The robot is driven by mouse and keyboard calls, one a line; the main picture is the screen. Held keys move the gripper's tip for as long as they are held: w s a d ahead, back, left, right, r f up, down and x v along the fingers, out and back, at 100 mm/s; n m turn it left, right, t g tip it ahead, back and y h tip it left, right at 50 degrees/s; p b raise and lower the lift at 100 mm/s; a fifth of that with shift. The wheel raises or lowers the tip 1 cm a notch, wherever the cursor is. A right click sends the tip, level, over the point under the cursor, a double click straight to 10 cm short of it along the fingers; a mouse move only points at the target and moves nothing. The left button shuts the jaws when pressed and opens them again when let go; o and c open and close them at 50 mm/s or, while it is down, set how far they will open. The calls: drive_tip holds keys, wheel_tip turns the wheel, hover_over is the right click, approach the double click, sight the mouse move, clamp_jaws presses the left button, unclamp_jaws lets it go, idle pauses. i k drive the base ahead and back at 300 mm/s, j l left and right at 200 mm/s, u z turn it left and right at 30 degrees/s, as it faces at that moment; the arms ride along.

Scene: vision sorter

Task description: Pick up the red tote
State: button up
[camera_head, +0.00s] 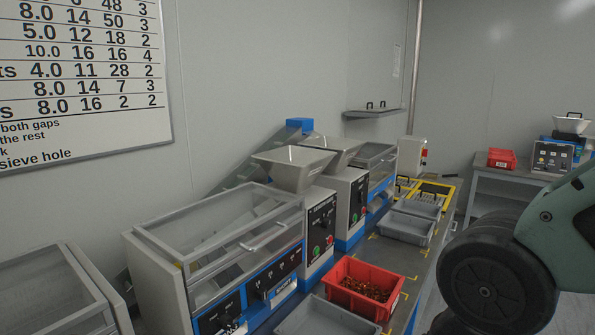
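A red tote (340,297) stands upright on the bench at the lower centre of the head view, in front of the sorting machines. It holds many small brown-red pieces. A second, smaller-looking red container (501,158) sits on a grey side table at the back right; its contents cannot be made out. My gripper is not in view; only part of my arm shows at the right edge, to the right of the bench.
A grey tray (322,318) lies just in front of the red tote. More grey trays (405,229) lie farther along the bench (428,262). Machines with clear covers and hoppers (292,168) line its left side. A wall shelf (375,113) hangs behind.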

sight(372, 291)
drive_tip(key=i+l+u, duration=0.4)
drive_tip(key=l, duration=0.3)
drive_tip(key=i+l+u, duration=0.15)
drive_tip(key=i+l, duration=0.2)
